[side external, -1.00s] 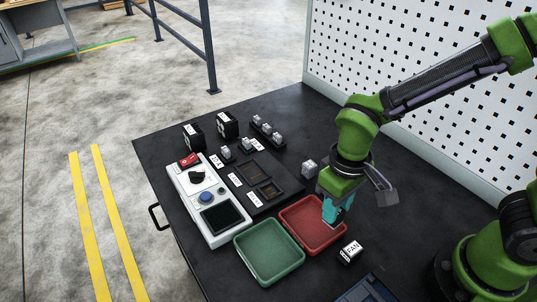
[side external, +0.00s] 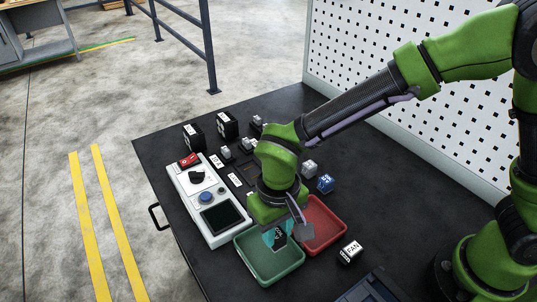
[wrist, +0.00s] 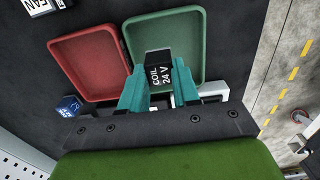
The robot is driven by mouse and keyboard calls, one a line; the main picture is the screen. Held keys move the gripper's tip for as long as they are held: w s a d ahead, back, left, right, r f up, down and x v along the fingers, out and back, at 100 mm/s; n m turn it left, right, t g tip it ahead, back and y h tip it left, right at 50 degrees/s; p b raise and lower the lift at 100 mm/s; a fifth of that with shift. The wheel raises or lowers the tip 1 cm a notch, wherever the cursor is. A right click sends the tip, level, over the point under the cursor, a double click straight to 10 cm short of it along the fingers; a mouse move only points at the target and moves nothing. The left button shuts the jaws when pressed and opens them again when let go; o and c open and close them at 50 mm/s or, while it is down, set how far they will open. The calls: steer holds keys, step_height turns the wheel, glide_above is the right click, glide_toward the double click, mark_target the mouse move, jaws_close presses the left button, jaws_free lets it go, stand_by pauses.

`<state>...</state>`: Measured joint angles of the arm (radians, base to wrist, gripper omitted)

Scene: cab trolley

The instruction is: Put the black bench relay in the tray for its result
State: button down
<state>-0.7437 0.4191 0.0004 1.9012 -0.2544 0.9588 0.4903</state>
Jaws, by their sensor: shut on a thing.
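The black bench relay (wrist: 159,70), its face marked "COIL 24 V", is pinched between the teal fingers of my gripper (wrist: 158,88) in the wrist view. In the side external view, my gripper (side external: 276,238) points down over the green tray (side external: 268,274), with the dark relay (side external: 281,233) partly visible at the fingers. The green tray (wrist: 190,22) and the red tray (wrist: 62,43) sit side by side in the wrist view; both look empty where visible. The red tray (side external: 327,222) is partly hidden by my wrist. The relay's exact height above the green tray cannot be told.
A white test bench unit (side external: 207,203) with knob and screen stands left of the trays. A blue relay (side external: 326,183) and a grey relay (side external: 309,168) stand behind the red tray. A black "FAN" relay (side external: 349,252) lies to its right. A pegboard (side external: 400,100) borders the back.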

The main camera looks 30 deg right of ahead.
steer(key=shift+w+a, duration=0.4)
steer(key=shift+w, duration=0.05)
steer(key=shift+w+a+f, duration=0.2)
steer(key=shift+f, duration=1.65)
steer(key=shift+f, duration=0.15)
steer(key=c, duration=0.8)
jaws_free()
